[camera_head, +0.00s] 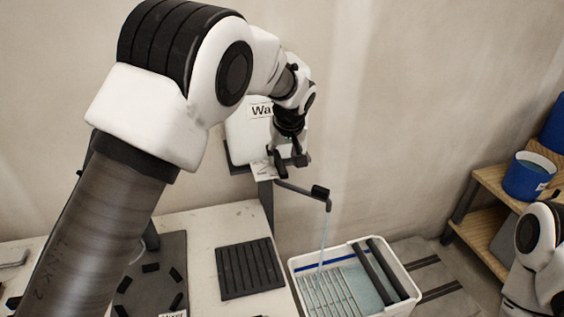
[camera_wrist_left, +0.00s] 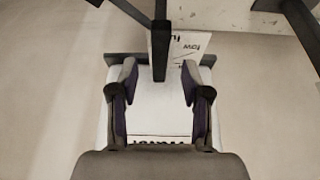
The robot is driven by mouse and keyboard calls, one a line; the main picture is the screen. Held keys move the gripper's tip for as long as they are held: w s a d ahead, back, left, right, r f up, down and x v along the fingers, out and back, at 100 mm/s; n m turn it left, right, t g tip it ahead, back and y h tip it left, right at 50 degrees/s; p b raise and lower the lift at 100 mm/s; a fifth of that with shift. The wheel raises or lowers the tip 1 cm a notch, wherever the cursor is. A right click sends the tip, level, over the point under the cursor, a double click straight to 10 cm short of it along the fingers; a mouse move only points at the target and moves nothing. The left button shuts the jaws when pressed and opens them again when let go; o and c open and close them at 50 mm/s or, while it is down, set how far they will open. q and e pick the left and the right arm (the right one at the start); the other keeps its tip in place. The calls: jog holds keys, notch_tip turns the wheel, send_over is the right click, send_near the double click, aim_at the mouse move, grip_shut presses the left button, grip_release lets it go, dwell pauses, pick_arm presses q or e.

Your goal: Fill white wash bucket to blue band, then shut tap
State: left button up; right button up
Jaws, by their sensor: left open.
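The white wash bucket (camera_head: 412,296) stands on the floor at lower centre in the head view. A blue band (camera_head: 340,261) runs along its inner wall, and pale water shows below it around a grate (camera_head: 328,292) and two dark rollers (camera_head: 378,270). My left gripper (camera_head: 287,168) is open and empty in front of the water tank (camera_head: 240,140), above and left of the tap. In the left wrist view its fingers (camera_wrist_left: 159,78) are apart. My right gripper is out of view.
A white card (camera_wrist_left: 190,46) with partly hidden lettering is by the tank bracket. A white table with a black ribbed mat (camera_head: 249,268) is left of the bucket. A wooden shelf with a blue bucket (camera_head: 526,180) stands at right. My right arm shows at the right edge.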

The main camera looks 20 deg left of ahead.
pick_arm(q)
jog(key=v, duration=0.7)
jog(key=shift+r, duration=0.3)
jog(key=shift+d, duration=0.1)
dwell(4.0)
